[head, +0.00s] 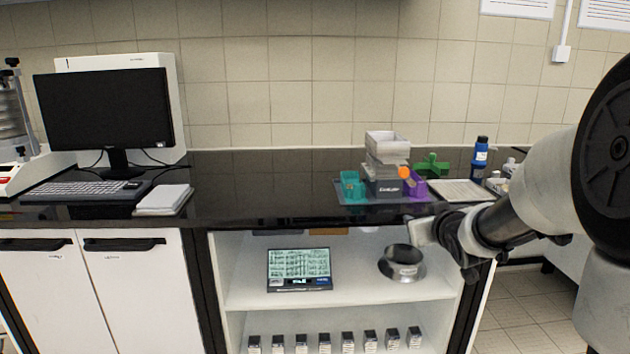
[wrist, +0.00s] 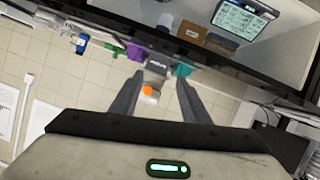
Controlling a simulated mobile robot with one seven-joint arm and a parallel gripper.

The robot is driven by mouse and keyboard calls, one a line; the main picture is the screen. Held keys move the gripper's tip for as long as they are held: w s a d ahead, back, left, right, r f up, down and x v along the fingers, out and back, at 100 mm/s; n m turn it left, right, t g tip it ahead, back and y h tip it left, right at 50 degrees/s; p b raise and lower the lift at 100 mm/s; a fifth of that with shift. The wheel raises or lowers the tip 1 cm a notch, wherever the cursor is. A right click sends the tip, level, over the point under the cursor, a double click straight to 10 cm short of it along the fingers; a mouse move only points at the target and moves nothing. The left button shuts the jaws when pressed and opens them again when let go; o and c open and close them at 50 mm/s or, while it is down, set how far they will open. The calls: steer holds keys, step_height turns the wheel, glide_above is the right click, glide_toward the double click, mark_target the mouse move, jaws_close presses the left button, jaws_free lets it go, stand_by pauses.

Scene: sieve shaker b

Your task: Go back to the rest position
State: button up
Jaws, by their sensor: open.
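My arm reaches in from the right in the head view, and my gripper (wrist: 155,95) is at its end, in front of the counter's right part. In the wrist view its two dark fingers are spread apart with nothing between them touching either finger. The wrist view is turned nearly upside down. Behind the fingers it shows the wall and the counter items, with an orange ball-like thing (wrist: 147,90) seen between them. In the head view the fingertips are hard to make out near the metal sieve pan (head: 402,262) on the shelf.
The black counter (head: 265,190) holds a monitor (head: 105,108), a keyboard (head: 85,190), stacked grey boxes (head: 385,145), teal and purple holders and bottles (head: 480,155). Below, an open shelf (head: 240,297) holds a display device (head: 299,268) and several small boxes. The counter's middle is clear.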

steer(key=s+a+m+g, duration=0.1)
steer(key=s+a+g, duration=0.25)
steer(key=s, duration=0.75)
steer(key=s+a+f+g+y, duration=0.15)
steer(key=s+a, duration=0.35)
steer(key=s, duration=0.7)
steer(key=s+a+r+m+g, duration=0.1)
steer(key=s+a+g, duration=0.25)
steer(key=s, duration=0.75)
step_height(320, 180, up, 26)
steer(key=p, duration=2.7)
steer(key=shift+w+a, duration=0.35)
steer(key=shift+a, duration=0.1)
